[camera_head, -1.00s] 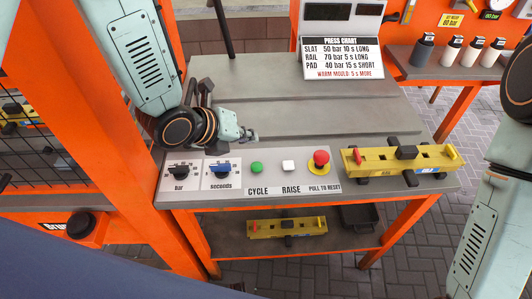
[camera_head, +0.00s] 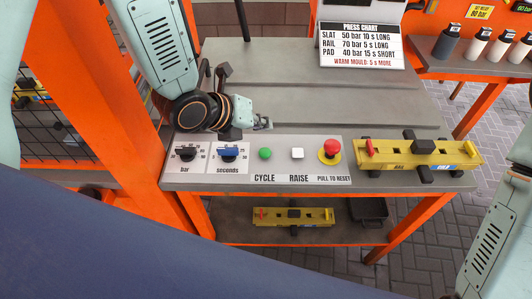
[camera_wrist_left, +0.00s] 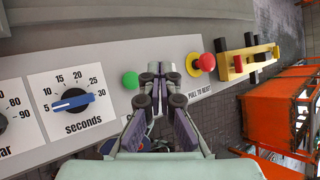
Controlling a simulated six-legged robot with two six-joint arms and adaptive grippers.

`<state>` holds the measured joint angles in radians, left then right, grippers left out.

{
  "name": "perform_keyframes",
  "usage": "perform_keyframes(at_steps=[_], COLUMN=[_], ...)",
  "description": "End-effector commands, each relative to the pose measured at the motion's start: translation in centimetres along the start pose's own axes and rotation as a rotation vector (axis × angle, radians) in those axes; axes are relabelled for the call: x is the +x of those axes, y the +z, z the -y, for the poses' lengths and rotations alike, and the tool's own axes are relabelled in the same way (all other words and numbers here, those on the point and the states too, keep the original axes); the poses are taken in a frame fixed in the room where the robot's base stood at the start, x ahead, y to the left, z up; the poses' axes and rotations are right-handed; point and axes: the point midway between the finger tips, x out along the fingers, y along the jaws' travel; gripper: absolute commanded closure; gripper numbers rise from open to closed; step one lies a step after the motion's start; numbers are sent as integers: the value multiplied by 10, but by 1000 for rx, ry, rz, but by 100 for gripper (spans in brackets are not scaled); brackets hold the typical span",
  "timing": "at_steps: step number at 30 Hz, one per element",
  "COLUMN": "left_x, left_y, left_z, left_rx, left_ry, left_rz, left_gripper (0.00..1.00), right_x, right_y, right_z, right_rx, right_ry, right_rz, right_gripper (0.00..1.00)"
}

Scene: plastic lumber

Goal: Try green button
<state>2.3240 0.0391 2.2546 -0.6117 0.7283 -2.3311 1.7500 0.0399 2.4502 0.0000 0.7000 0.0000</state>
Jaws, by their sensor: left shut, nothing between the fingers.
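The green button (camera_head: 265,153) sits on the white control panel above the word CYCLE, right of the seconds dial (camera_head: 229,153). It also shows in the left wrist view (camera_wrist_left: 130,80), just left of my fingers. My left gripper (camera_head: 265,123) is shut and empty. In the head view it is over the table just behind the green button, apart from it in the picture. In the wrist view its fingertips (camera_wrist_left: 153,68) hide the white RAISE button. My right gripper is out of view; only part of that arm shows at the right edge.
The white RAISE button (camera_head: 297,153) and red mushroom button (camera_head: 331,149) are on the same panel. The bar dial (camera_head: 186,153) is at left. A yellow mould (camera_head: 419,154) lies at the right; another (camera_head: 293,217) is on the lower shelf. The press chart (camera_head: 361,44) stands behind.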

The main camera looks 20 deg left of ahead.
Motion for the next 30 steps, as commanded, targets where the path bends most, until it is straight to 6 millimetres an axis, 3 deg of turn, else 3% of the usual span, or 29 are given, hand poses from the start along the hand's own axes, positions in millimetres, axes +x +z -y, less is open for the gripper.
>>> perform_keyframes(at_steps=[6,15,30], left_x=[25,44,45], left_y=[-16,-30,-30], left_z=[-16,-30,-30], left_rx=[1,1,1], left_ry=[0,0,0], left_rz=[0,-1,0], left_gripper=[100,100,100], right_x=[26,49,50], right_y=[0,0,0], right_z=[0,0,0], right_rx=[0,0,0], right_ry=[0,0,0], right_rz=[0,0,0], right_gripper=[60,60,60])
